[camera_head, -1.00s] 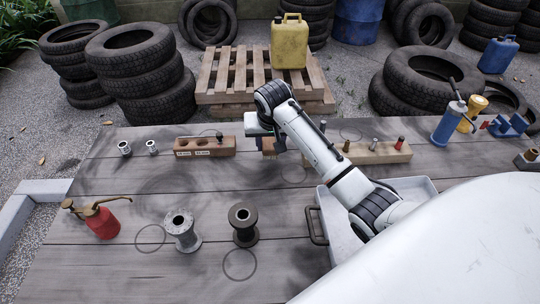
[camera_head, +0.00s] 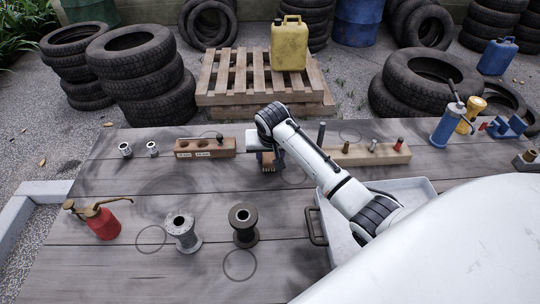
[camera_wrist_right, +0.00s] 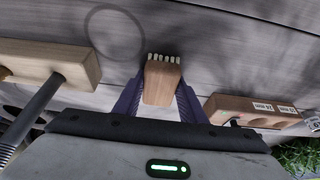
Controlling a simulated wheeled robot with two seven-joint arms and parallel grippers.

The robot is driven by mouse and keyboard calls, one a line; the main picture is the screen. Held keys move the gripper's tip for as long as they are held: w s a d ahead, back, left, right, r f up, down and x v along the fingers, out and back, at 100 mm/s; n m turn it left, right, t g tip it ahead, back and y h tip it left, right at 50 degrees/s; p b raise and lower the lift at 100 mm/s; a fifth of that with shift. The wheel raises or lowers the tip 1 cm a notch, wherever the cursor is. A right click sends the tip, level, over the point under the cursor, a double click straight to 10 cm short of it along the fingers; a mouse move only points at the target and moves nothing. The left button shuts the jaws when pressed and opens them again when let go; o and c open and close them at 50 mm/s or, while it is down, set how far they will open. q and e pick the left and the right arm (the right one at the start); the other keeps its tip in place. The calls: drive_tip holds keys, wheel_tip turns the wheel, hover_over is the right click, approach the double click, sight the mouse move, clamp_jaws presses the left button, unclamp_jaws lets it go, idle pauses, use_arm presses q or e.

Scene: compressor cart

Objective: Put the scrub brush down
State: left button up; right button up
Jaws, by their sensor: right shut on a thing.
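The scrub brush is a wooden block with pale bristles, seen in the wrist view (camera_wrist_right: 162,82) and in part in the head view (camera_head: 268,161). My right gripper (camera_wrist_right: 160,100) has its purple fingers on both sides of the block and is shut on it. In the head view the right gripper (camera_head: 266,158) hangs over the far part of the table, between two wooden racks. The bristles face the grey tabletop; whether they touch it I cannot tell. My left gripper is in neither view.
A wooden block with holes (camera_head: 205,148) stands just left of the gripper, and a longer rack with pegs (camera_head: 365,153) stands to its right. A metal tray (camera_head: 418,187) lies under my right arm. Two spools (camera_head: 182,231) and a red oil can (camera_head: 101,222) stand nearer. The table's middle is clear.

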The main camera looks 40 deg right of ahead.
drive_tip(key=shift+s+a+f, duration=0.1)
drive_tip(key=shift+s+f, duration=0.15)
drive_tip(key=shift+f, duration=0.2)
drive_tip(key=o, duration=1)
drive_tip(key=shift+f, duration=0.15)
drive_tip(key=shift+c, duration=0.2)
drive_tip(key=shift+s+d, duration=0.1)
drive_tip(key=shift+d, duration=0.1)
drive_tip(key=shift+r, duration=0.25)
drive_tip(key=w+v, duration=0.1)
drive_tip(key=v, duration=1.1)
drive_tip(key=shift+r, duration=0.55)
drive_tip(key=shift+s+a+f, duration=0.1)
drive_tip(key=shift+s, duration=0.05)
